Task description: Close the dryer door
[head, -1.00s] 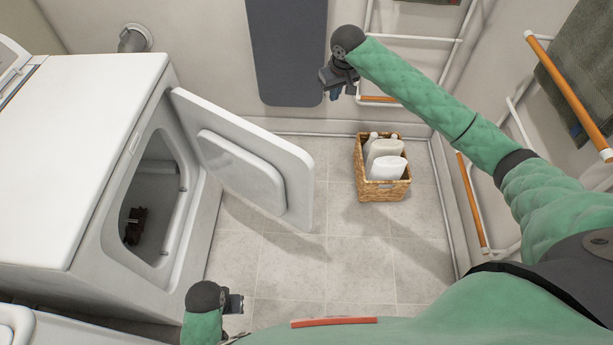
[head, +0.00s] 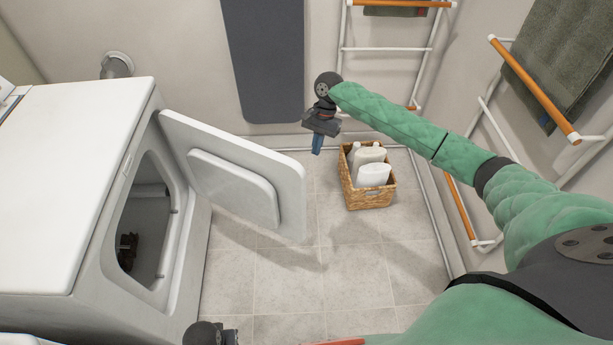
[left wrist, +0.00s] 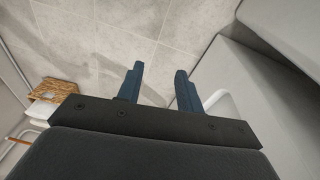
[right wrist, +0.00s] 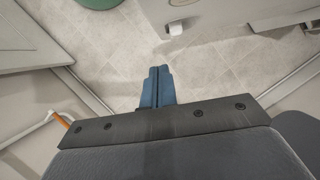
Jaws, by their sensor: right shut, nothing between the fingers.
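The white dryer (head: 75,190) stands at the left of the head view. Its door (head: 235,185) is swung wide open to the right, and the opening shows a dark object (head: 127,252) inside. My right gripper (head: 317,150) is shut and empty, pointing down beyond the door's free edge, apart from it. Its closed blue fingers show in the right wrist view (right wrist: 158,85). My left gripper is mostly cut off at the bottom of the head view. In the left wrist view its fingers (left wrist: 158,90) are apart with only floor between them.
A wicker basket (head: 370,198) with white bottles stands on the floor right of the door. Wall racks with orange bars and towels (head: 560,60) line the right side. A grey board (head: 263,60) is on the back wall. The tiled floor (head: 290,275) before the dryer is clear.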

